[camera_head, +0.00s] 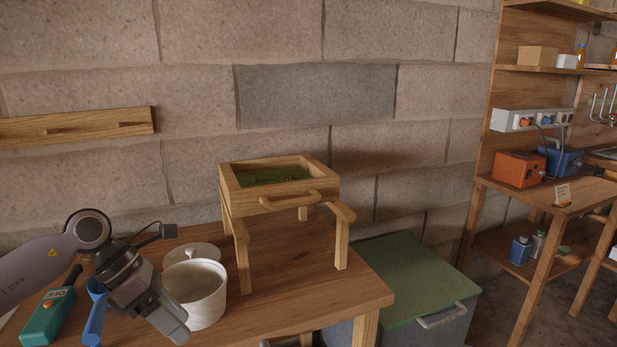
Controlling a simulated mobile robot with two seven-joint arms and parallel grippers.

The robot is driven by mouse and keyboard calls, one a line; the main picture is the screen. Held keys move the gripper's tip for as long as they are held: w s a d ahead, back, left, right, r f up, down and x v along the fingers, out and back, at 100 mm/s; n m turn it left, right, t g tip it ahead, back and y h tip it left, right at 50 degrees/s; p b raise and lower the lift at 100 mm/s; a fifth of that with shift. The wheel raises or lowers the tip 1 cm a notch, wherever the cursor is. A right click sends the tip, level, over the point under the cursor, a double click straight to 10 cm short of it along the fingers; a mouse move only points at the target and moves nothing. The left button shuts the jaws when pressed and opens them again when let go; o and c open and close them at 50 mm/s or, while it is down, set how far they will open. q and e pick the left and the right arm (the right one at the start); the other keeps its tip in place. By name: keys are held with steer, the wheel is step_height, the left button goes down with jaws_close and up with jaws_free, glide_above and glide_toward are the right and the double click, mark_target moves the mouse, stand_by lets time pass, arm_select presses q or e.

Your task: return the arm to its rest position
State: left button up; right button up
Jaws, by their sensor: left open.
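My left arm comes in from the left edge. My left gripper (168,318) is open and points down and to the right over the front left of the wooden table (300,298). It overlaps the left side of a white pot (205,298) in the picture; I cannot tell whether they touch. No object shows between its fingers. A pale round lid (191,252) lies behind the pot. A wooden stand (240,255) on the table carries a drawer-like box with a handle and green herbs (272,176) inside. My right gripper is not in view.
A teal device (46,322) and a blue handled item (95,315) are close to my left gripper. A wooden peg rail (75,127) is on the wall above. A green-lidded chest (405,270) stands right of the table. Wooden shelves (480,225) stand far right.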

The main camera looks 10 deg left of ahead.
arm_select(q)
steer(key=s+d+r+n+t+h+p, duration=0.15)
steer(key=d+n+t+h, duration=0.25)
steer(key=d+n+h, duration=0.4)
steer(key=s+d+n+t+h+p, duration=0.15)
steer(key=d+n+t+h, duration=0.25)
steer(key=d+n, duration=0.4)
steer(key=s+a+f+n+t+y+p, duration=0.1)
steer(key=s+a+f+n+t+y, duration=0.2)
steer(key=f+n+y, duration=0.5)
steer(key=a+f+n+t+y, duration=0.3)
steer(key=f+n+t+y, duration=0.15)
steer(key=n, duration=0.75)
steer(key=s+a+f+n+g+y, duration=0.3)
steer(key=s+f+n+g+y, duration=0.1)
steer(key=s+f+n, duration=0.4)
steer(key=s+f+g+p, duration=0.1)
steer(key=s+f, duration=0.1)
steer(key=s, duration=0.1)
steer(key=shift+s+f+g, duration=0.2)
steer(key=shift+s+g, duration=0.15)
steer(key=shift+s, duration=0.05)
